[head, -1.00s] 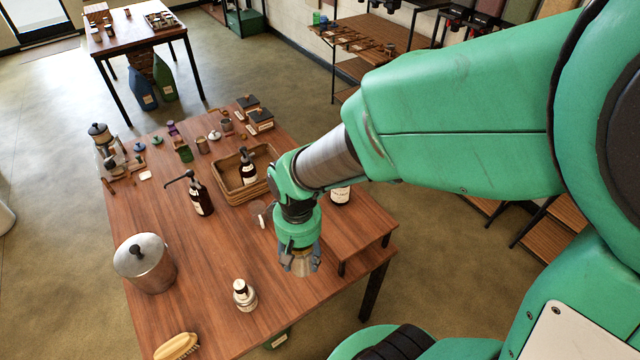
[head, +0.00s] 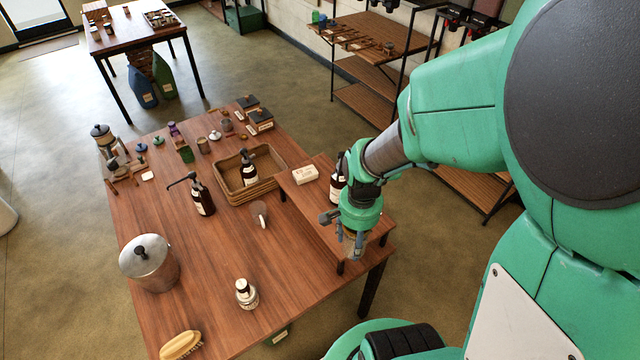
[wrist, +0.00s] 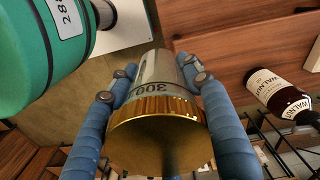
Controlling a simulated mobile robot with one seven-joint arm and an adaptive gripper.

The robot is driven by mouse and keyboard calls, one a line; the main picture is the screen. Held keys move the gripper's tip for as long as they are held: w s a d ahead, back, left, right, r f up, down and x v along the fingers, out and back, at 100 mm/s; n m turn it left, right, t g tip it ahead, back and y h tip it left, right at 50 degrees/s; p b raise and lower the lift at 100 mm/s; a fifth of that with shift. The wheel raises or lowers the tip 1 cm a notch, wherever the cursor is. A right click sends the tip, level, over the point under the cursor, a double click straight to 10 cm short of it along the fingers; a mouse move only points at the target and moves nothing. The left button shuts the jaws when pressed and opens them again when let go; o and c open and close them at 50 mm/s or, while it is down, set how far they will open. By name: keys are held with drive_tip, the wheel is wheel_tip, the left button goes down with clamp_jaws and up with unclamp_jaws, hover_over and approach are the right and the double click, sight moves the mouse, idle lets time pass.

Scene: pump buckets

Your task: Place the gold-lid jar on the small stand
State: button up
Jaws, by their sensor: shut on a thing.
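The gold-lid jar (wrist: 158,128) fills the middle of the wrist view, its ridged gold lid toward the camera and a "300" mark on its clear wall. My gripper (wrist: 160,88) is shut on it, with blue fingers on both sides. In the head view my gripper (head: 354,244) is at the front right end of the small wooden stand (head: 312,212), on the table's right side. The jar is mostly hidden there by the fingers. I cannot tell whether it touches the stand top.
A dark labelled bottle (head: 336,185) stands on the stand close behind my gripper; it also shows in the wrist view (wrist: 278,94). A white box (head: 305,174) is at the stand's back.

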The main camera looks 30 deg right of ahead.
sight(366, 240)
drive_tip(key=d+m, duration=0.1)
drive_tip(key=s+d+m, duration=0.1)
drive_tip(key=shift+s+d+m+p, duration=0.3)
drive_tip(key=shift+d, duration=0.05)
wheel_tip(366, 240, down, 5)
drive_tip(key=shift+d, duration=0.1)
drive_tip(key=w+d, duration=0.2)
drive_tip(key=w, duration=0.2)
drive_tip(key=w+d+f, duration=0.1)
drive_tip(key=w+d, duration=0.2)
drive_tip(key=w, duration=0.1)
drive_tip(key=w+d, duration=0.2)
drive_tip(key=w, duration=0.3)
drive_tip(key=shift+d+f, duration=0.2)
drive_tip(key=shift+d, duration=0.05)
drive_tip(key=shift+w, duration=0.1)
